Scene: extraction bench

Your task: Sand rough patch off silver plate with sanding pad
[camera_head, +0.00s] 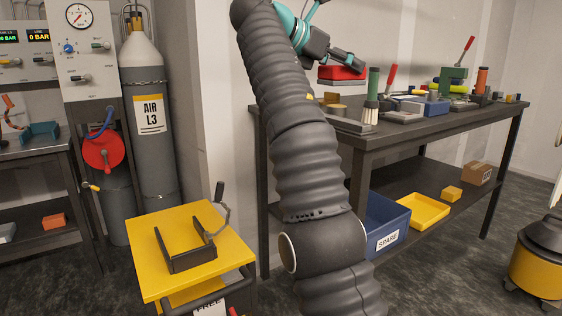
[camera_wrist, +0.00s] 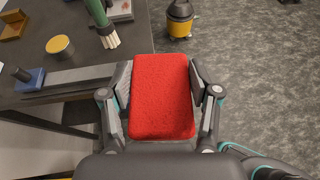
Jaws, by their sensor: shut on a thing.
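My gripper (camera_wrist: 165,95) is shut on a red sanding pad (camera_wrist: 162,92), with one finger on each side of it. In the head view my gripper (camera_head: 348,62) holds the pad (camera_head: 342,73) up above the bench height, clear of the bench. A long flat grey plate (camera_wrist: 80,76) lies along the bench edge, left of the pad in the wrist view. It also shows near the bench's front left corner in the head view (camera_head: 352,127), partly behind my arm. I cannot make out a rough patch on it.
A green-handled brush (camera_head: 372,90) and a yellow-topped round tin (camera_wrist: 60,46) stand near the plate. A blue block with a dark knob (camera_wrist: 28,80) sits at the plate's far end. Several tools crowd the dark bench (camera_head: 415,137). A yellow cart (camera_head: 160,225) stands left of my arm.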

